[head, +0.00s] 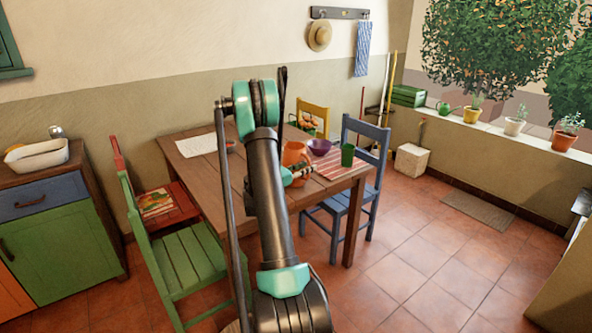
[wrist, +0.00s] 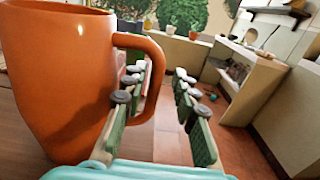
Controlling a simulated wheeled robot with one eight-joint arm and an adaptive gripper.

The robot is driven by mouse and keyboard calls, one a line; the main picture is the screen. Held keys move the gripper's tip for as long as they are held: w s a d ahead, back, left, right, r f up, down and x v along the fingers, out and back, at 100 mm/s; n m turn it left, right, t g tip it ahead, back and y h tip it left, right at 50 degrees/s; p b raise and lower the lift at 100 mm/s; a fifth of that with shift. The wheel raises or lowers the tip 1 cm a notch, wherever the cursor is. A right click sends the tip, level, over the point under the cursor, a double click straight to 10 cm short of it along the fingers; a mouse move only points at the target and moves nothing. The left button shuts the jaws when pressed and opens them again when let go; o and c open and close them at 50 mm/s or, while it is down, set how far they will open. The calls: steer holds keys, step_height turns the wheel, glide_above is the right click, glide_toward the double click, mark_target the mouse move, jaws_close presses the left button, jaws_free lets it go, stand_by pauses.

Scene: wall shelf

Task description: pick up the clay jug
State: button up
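The orange clay jug (head: 292,152) stands on the wooden table, partly hidden behind my arm in the head view. In the wrist view the jug (wrist: 60,75) fills the left side, close up, with its handle (wrist: 155,62) pointing right. My gripper (wrist: 165,105) is open, with its two fingers spread apart. Its left finger appears to lie in the handle's loop, and the handle's outer part lies between the fingers. I cannot tell whether they touch. In the head view my gripper (head: 304,171) is beside the jug, small and partly hidden.
A purple bowl (head: 320,146) and a green cup (head: 347,155) stand right of the jug, by a red striped mat (head: 337,169). A white sheet (head: 197,145) lies at the table's left. Green (head: 185,255) and blue (head: 345,203) chairs flank the table.

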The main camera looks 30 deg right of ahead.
steer(key=d, duration=0.5)
steer(key=shift+w+r, duration=0.3)
steer(key=shift+w, duration=0.1)
jaws_close()
